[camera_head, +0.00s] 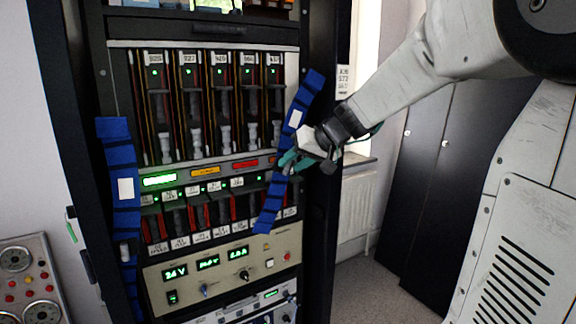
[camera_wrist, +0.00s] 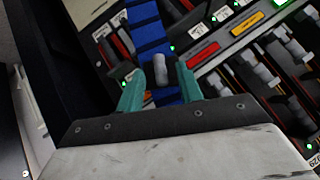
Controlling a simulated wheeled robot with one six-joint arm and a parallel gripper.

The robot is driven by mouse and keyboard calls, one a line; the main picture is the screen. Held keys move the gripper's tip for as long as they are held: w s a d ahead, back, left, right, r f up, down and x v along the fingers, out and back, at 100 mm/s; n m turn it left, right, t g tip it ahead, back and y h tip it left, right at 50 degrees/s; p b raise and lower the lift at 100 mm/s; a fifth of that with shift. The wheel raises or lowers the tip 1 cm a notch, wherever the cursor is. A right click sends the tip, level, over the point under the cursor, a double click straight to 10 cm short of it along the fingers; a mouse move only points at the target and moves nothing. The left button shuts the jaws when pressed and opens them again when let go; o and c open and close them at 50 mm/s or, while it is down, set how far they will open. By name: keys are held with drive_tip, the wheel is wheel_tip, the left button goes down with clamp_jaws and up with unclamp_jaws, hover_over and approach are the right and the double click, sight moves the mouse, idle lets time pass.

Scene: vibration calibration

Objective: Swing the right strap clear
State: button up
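The right strap (camera_head: 271,207) is a blue band with dark cross stripes and a white label. It lies tilted across the right side of the rack front, upper end to the right. My gripper (camera_head: 289,161) is at the middle of this strap in the head view. In the wrist view my gripper (camera_wrist: 161,82) has its two teal fingers apart, one on each side of a grey knob (camera_wrist: 161,70) on the strap (camera_wrist: 148,30). Gaps show between the knob and both fingers. The left strap (camera_head: 123,165) hangs nearly upright along the rack's left side.
The rack (camera_head: 220,45) holds rows of modules with green lights. A power unit (camera_head: 225,272) with green readouts sits below them. Dark cabinets (camera_head: 425,170) and a radiator (camera_head: 357,205) stand to the right, with open floor between. A gauge panel (camera_head: 30,280) is at lower left.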

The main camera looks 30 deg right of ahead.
drive_tip(key=shift+w+a+f, duration=0.25)
drive_tip(key=shift+w+f, duration=0.2)
drive_tip(key=shift+w, duration=0.05)
clamp_jaws()
drive_tip(key=d+f+n+h, duration=0.1)
drive_tip(key=d+f+h, duration=0.1)
drive_tip(key=d, duration=0.6)
drive_tip(key=shift+d+n+h, duration=0.4)
drive_tip(key=shift+h, duration=0.4)
unclamp_jaws()
